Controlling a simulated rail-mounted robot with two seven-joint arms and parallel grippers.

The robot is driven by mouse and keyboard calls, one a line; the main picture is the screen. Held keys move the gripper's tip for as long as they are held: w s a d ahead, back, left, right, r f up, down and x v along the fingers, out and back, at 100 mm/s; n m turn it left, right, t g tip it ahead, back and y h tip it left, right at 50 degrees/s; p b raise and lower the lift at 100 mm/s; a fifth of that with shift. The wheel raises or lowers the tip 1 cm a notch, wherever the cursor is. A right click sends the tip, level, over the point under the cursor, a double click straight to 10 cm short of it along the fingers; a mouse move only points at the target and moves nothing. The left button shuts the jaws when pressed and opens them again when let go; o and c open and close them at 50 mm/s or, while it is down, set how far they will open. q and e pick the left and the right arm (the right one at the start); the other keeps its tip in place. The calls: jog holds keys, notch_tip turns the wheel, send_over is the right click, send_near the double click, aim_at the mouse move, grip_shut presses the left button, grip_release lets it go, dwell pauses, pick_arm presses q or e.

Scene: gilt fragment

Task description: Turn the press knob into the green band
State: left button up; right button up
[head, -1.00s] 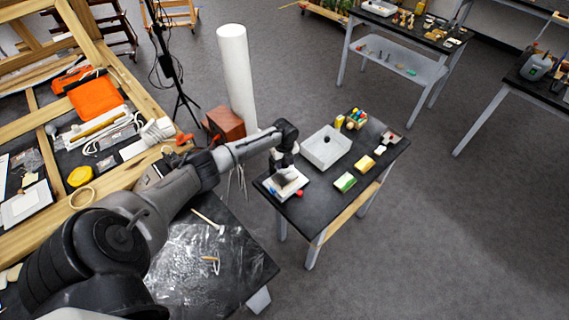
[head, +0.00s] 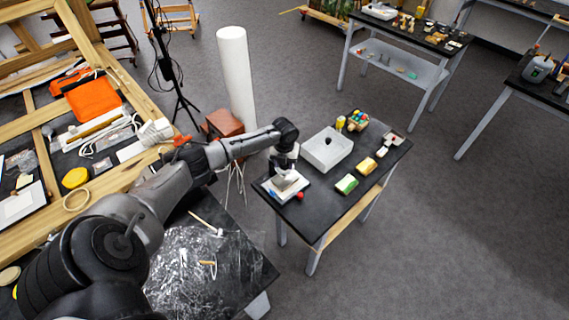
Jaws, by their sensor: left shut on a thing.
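The press (head: 272,191) is a small device with a white base at the left end of the small black table. A greyish plate-like part shows on top of it, and a small red round piece (head: 300,195) sits at its right front corner. My left gripper (head: 284,173) points down onto the top of the press and is shut on the press knob, which its fingers mostly hide. The green band is too small or hidden to make out. My right gripper is not in view.
Green (head: 346,184) and yellow (head: 366,165) blocks lie along the table's front right, and a box of coloured pieces (head: 357,120) stands at the back. A tall white cylinder (head: 237,75) stands behind my left arm.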

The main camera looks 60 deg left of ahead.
pick_arm(q)
jog(key=shift+r, duration=0.15)
dwell(0.3)
jog(key=o, duration=0.9)
jog(key=shift+o, duration=0.2)
notch_tip(320, 180, up, 14)
jog(key=shift+b, duration=0.45)
jog(key=shift+f, duration=0.2)
